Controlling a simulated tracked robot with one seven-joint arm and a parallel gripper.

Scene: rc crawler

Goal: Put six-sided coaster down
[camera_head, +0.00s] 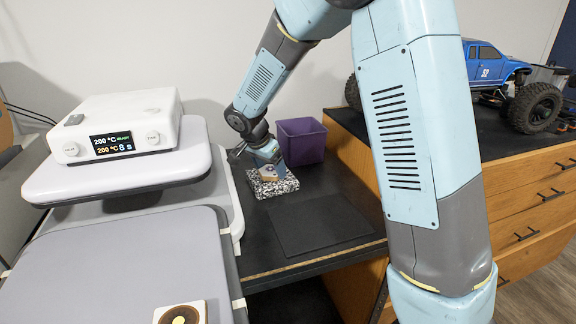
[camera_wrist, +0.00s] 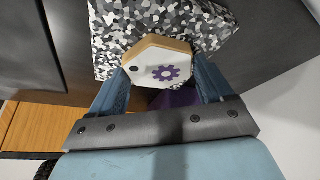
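The six-sided coaster (camera_wrist: 158,66) has a white face with a purple gear, a dark dot and a wooden edge. My gripper (camera_wrist: 160,80) has one finger on each side of it and appears shut on it. In the head view my gripper (camera_head: 268,162) is low over a black-and-white speckled slab (camera_head: 285,187), with the coaster (camera_head: 267,173) small and partly hidden at its tips. The speckled slab (camera_wrist: 112,38) lies behind the coaster in the wrist view. I cannot tell whether the coaster touches it.
A purple bin (camera_head: 302,141) stands just behind the slab. A dark flat mat (camera_head: 318,224) lies in front on the black bench. A heat press (camera_head: 120,180) is at the left. A blue RC crawler (camera_head: 490,68) stands on the drawer cabinet (camera_head: 520,195) at the right.

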